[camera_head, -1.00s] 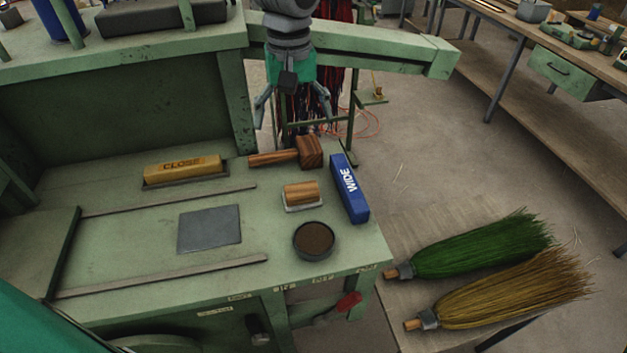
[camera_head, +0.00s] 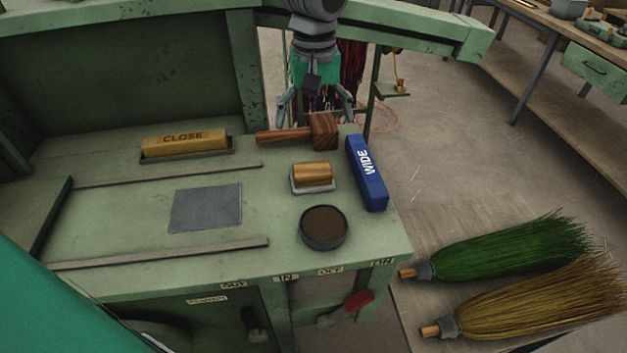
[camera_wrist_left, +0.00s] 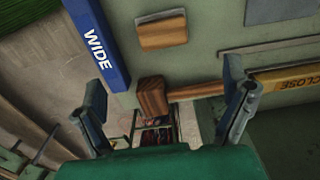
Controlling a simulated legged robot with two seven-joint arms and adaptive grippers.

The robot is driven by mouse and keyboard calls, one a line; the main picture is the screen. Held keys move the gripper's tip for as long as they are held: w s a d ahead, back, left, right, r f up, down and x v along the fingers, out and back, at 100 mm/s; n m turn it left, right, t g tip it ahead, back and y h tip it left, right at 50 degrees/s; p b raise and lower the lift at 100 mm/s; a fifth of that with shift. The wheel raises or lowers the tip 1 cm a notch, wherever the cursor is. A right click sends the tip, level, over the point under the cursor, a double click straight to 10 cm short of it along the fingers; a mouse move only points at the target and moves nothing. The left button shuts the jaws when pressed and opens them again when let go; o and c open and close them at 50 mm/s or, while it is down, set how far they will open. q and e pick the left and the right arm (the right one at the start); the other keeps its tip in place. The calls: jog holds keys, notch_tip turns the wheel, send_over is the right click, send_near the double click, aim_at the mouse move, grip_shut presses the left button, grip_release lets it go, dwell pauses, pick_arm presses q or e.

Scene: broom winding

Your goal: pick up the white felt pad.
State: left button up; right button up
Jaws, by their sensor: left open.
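The white felt pad (camera_head: 313,188) lies on the green bench as a pale edge around and under a small wooden block. In the left wrist view the wooden-topped pad (camera_wrist_left: 163,30) is at the top, its pale edge barely showing. My left gripper (camera_head: 315,108) is open and empty, above the far edge of the bench behind the wooden mallet (camera_head: 322,131). The pad is on the near side of the mallet, apart from my fingers. In the left wrist view my open fingers (camera_wrist_left: 165,78) straddle the mallet head in the picture. My right gripper is not in view.
A blue WIDE block (camera_head: 367,175) stands close right of the pad, and a round dark-filled dish (camera_head: 324,228) is in front. A yellow CLOSE block (camera_head: 185,140) and a grey plate (camera_head: 206,208) are left. Two brooms (camera_head: 510,249) lie at the right.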

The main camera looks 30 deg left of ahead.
pick_arm(q)
send_over(312, 168)
jog(key=f, duration=0.7)
jog(key=shift+w+d+f, duration=0.1)
jog(key=shift+w+f, duration=0.1)
notch_tip(312, 168, down, 6)
jog(key=shift+s+r, duration=0.1)
jog(key=shift+s, duration=0.05)
jog(key=c, duration=1.3)
